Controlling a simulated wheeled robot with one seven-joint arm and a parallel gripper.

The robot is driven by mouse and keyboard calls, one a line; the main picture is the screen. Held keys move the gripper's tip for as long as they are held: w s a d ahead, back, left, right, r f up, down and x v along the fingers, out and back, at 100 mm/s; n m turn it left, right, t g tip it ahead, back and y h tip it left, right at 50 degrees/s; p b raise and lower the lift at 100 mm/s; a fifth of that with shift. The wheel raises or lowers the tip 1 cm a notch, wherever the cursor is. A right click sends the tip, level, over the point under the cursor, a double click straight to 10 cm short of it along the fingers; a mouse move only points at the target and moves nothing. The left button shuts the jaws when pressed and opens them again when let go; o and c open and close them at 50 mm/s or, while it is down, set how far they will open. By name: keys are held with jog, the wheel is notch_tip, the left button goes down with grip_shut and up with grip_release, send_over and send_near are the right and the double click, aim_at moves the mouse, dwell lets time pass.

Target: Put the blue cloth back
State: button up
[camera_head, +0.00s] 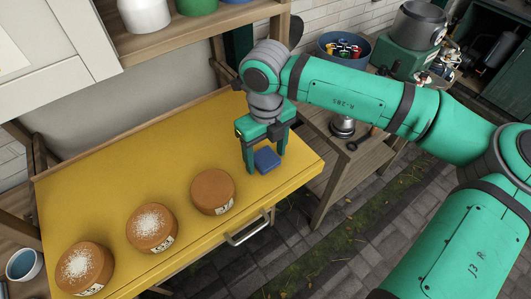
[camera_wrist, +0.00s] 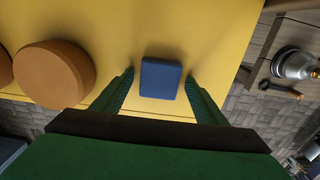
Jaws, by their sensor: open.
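The blue cloth (camera_head: 267,160) is a small folded block lying on the yellow board (camera_head: 110,180), near its right end. My gripper (camera_head: 265,168) points down at the cloth, its two fingers apart on either side of it. In the wrist view the cloth (camera_wrist: 161,78) sits centred just beyond and between the open fingertips (camera_wrist: 160,76), with yellow surface showing on both sides. I see no finger touching it.
Round brown cheeses with labels stand on the board to the left, the nearest being the plain one (camera_head: 213,191); two others are white-dusted (camera_head: 152,227). A metal handle (camera_head: 249,229) is on the front edge. A wooden shelf (camera_head: 190,32) overhangs behind. A side table (camera_head: 345,165) stands right.

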aim_at(266, 157)
notch_tip(266, 157, up, 12)
jog(key=shift+r, duration=0.2)
dwell(0.4)
dwell(0.5)
